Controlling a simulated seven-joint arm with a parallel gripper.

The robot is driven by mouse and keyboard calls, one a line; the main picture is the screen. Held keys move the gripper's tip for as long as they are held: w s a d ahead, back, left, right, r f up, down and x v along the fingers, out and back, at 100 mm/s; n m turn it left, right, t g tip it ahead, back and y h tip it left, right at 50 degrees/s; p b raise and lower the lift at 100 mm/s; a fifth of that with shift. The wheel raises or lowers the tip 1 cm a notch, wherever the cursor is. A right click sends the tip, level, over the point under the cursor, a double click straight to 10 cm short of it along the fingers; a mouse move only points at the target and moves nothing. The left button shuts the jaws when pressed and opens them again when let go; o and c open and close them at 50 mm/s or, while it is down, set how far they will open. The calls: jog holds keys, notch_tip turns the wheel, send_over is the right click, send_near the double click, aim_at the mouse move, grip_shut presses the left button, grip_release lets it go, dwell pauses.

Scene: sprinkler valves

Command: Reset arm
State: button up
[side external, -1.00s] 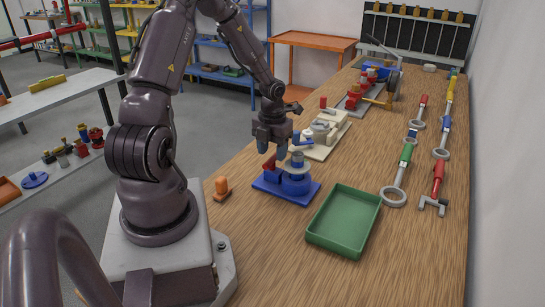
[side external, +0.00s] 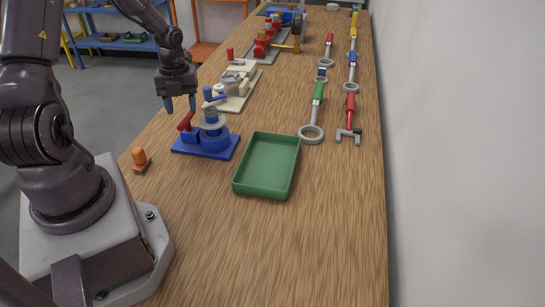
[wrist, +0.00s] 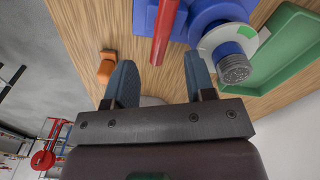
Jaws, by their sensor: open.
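My gripper (side external: 180,105) is open and empty, fingers down, just above and left of the blue valve fixture (side external: 222,152). In the wrist view its two blue-grey fingers (wrist: 161,85) are spread apart. A red lever (side external: 186,121) on the fixture slants up just below the fingertips; in the wrist view the red bar (wrist: 165,30) lies beyond the gap between them. I see no contact with it.
A green tray (side external: 267,168) sits right of the fixture, an orange knob-like piece (side external: 140,157) to its left. A beige fixture (side external: 238,88) and red assemblies stand farther back. Several ring-ended tools lie along the right. The front of the wooden bench (side external: 290,250) is clear.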

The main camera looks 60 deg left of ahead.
jog(key=s+d+r+n+t, duration=0.3)
jog(key=d+r+n, duration=0.8)
jog(key=d+r, duration=0.1)
jog(key=s+d+r+n+t, duration=0.2)
jog(key=s+d+r+n, duration=0.1)
jog(key=d+r+n, duration=0.8)
jog(key=shift+s+d+r+n+t, duration=0.15)
jog(key=shift+d+r+n+t, duration=0.25)
jog(key=shift+d+r, duration=0.5)
